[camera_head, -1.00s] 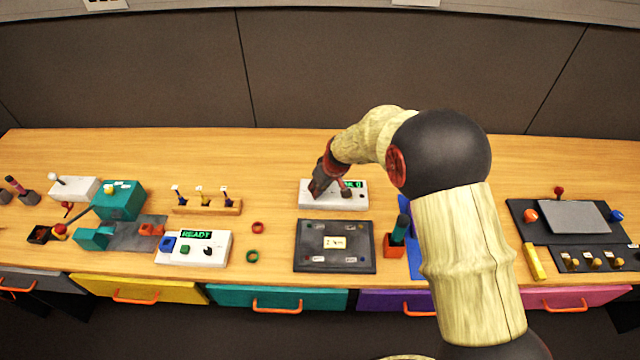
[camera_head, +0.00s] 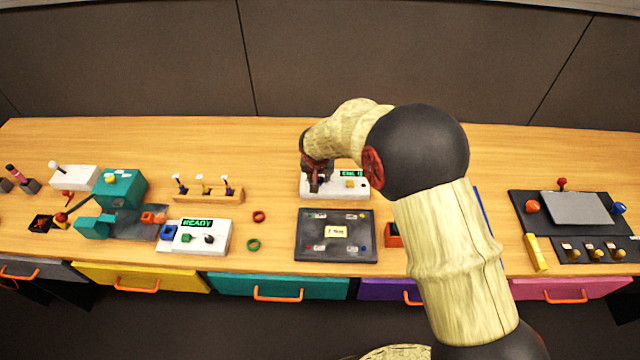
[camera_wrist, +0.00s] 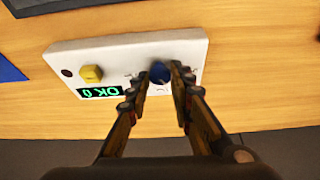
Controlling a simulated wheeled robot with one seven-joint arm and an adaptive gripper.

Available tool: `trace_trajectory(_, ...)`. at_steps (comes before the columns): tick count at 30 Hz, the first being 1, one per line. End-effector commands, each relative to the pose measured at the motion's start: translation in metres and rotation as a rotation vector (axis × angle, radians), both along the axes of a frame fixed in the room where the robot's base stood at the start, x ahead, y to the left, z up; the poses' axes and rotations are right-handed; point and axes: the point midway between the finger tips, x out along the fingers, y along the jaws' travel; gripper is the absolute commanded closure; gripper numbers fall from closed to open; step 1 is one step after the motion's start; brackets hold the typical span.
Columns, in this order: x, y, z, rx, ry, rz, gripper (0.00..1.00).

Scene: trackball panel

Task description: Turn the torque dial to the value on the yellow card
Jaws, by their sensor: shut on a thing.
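The white torque box (camera_head: 335,194) stands on the bench and also shows in the wrist view (camera_wrist: 118,55). It has a blue dial (camera_wrist: 159,73), a yellow button (camera_wrist: 91,74) and a small green-lit display (camera_wrist: 100,91); the display seems to read "OK 0", though I cannot be sure. My gripper (camera_wrist: 166,70) is shut on the blue dial, one finger on each side, and covers most of the marks around it. In the head view my gripper (camera_head: 316,186) hides the dial. The yellow card (camera_head: 336,231) lies in the dark tray; its print is too small to read surely.
The dark tray (camera_head: 300,247) lies just in front of the box. An orange holder (camera_head: 393,236) stands right of it, partly behind my arm. Left are a READY box (camera_head: 204,237), small rings (camera_head: 253,245) and a teal machine (camera_head: 120,190). The bench behind the box is clear.

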Motion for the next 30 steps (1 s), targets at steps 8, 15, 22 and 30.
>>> trace_trajectory(8, 0.0006, 0.0034, -0.0069, 0.001, -0.001, -0.235, 1.0)
trace_trajectory(15, 0.0009, 0.0045, -0.0035, 0.001, 0.0, -0.411, 1.0)
trace_trajectory(22, 0.001, 0.0046, -0.0026, 0.001, 0.001, -0.519, 1.0)
trace_trajectory(30, 0.0011, 0.0048, -0.0018, 0.001, 0.002, -0.568, 1.0)
